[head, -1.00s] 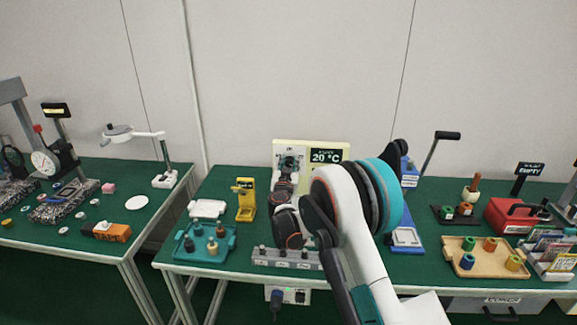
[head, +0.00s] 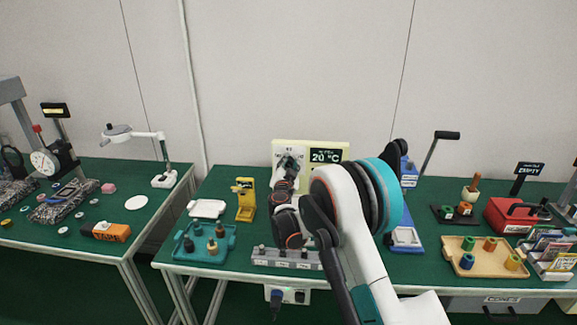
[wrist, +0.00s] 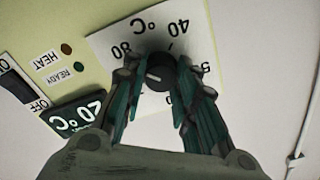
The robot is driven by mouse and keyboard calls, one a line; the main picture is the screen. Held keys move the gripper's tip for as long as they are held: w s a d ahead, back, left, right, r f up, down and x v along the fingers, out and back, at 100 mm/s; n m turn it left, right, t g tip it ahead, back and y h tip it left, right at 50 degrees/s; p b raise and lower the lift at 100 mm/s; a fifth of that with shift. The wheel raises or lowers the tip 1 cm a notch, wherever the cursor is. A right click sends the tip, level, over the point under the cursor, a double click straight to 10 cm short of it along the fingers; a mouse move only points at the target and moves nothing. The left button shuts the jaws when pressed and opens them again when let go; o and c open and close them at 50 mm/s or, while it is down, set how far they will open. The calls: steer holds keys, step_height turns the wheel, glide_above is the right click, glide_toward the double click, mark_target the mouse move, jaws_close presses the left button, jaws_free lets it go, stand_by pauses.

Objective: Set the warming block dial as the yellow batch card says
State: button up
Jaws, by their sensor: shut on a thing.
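The warming block (head: 334,152) is a pale yellow panel at the back of the middle table, with a display (head: 325,156) reading 20 °C. In the wrist view its black dial knob (wrist: 159,72) sits on a white scale plate (wrist: 122,44) that appears upside down, with 40 and 80 legible and another number partly hidden. My gripper (wrist: 160,82) is shut on the knob, with a finger on each side. The knob's pale pointer line shows between the fingers. In the head view my gripper (head: 288,164) is at the panel's left part. I cannot pick out the yellow batch card for certain.
HEAT (wrist: 48,61) and READY (wrist: 59,76) lamps and an ON/OFF switch (wrist: 15,82) are beside the dial. A yellow stand (head: 245,203), a teal rack (head: 204,247) and a grey strip (head: 287,259) are near my arm. A card rack (head: 557,262) stands far right.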

steer(key=o, duration=1)
steer(key=shift+o, duration=0.2)
steer(key=s, duration=1.2)
steer(key=shift+a, duration=0.2)
